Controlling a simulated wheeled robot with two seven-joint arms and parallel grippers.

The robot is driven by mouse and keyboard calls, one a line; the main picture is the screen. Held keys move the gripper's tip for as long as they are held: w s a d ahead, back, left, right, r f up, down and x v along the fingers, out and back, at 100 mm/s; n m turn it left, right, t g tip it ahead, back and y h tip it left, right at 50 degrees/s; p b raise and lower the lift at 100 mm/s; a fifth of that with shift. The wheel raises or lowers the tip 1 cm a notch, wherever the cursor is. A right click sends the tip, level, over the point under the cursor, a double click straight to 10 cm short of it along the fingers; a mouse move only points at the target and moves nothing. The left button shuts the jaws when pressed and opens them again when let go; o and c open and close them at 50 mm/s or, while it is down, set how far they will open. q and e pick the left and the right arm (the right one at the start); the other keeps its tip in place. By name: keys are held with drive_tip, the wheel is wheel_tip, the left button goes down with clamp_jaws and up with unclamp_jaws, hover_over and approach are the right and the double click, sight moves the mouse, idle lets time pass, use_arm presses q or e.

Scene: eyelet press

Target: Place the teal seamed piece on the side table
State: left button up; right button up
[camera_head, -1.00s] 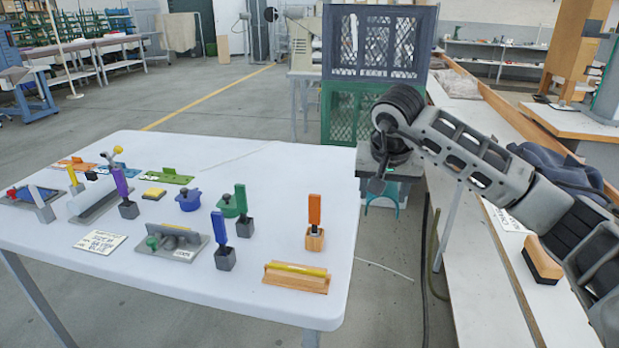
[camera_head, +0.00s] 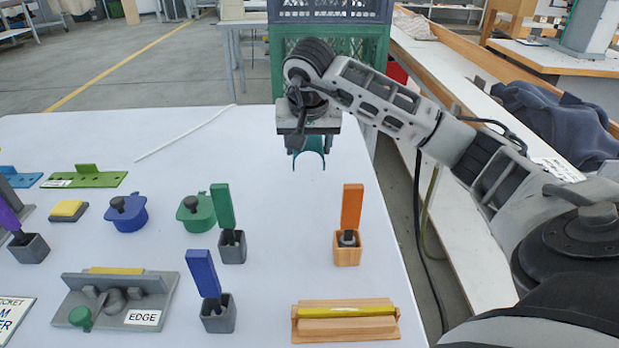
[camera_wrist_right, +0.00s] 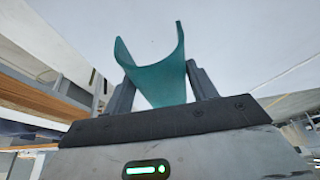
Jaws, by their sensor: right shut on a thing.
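The teal seamed piece is a curved, thin-walled arch (camera_head: 309,158) hanging below my right gripper (camera_head: 308,142) in the head view. In the right wrist view the teal piece (camera_wrist_right: 163,82) stands up between the two dark fingers, which are shut on it. Its open, U-shaped edge points away from the gripper. In the head view it appears in front of the far right part of the white table (camera_head: 260,140), apart from the things on it. I cannot tell which surface is the side table. My left gripper is not in view.
Upright orange (camera_head: 351,208), green (camera_head: 223,206) and blue (camera_head: 203,273) handles stand in small blocks on the white table. A wooden block with a yellow bar (camera_head: 345,322) lies at its front right. A long bench (camera_head: 455,240) runs along the right. Crates (camera_head: 350,55) stand behind.

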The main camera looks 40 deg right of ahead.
sight(309, 148)
drive_tip(key=shift+f, duration=4)
drive_tip(key=shift+f, duration=0.1)
drive_tip(key=o, duration=1)
drive_tip(key=v, duration=1.2)
drive_tip(key=shift+p, duration=0.3)
